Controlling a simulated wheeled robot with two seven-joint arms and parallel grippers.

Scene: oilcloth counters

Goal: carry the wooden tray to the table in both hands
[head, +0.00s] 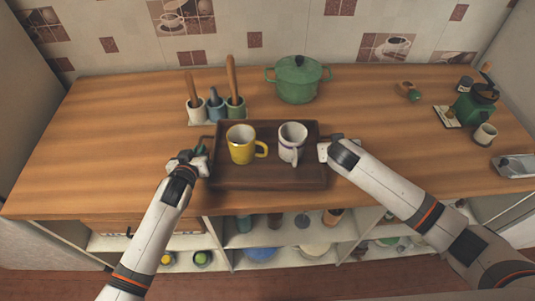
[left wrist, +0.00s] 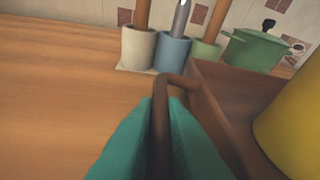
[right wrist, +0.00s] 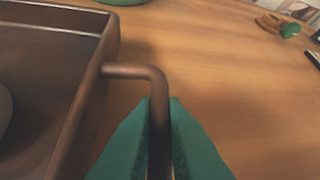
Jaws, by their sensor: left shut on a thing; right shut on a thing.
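The dark wooden tray (head: 268,178) is at the front of the wooden counter, with a yellow mug (head: 241,146) and a white mug (head: 291,143) upright in it. My left gripper (head: 199,157) is at the tray's left side. In the left wrist view its teal fingers (left wrist: 161,130) are shut on the left handle (left wrist: 160,105). My right gripper (head: 328,150) is at the tray's right side. In the right wrist view its fingers (right wrist: 160,135) are shut on the right handle (right wrist: 135,71). I cannot tell whether the tray touches the counter. The table is not identifiable here.
A green grinder (head: 474,107) and a small cup (head: 485,135) are at the far right. The counter's left part is clear. Shelves hold dishes below.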

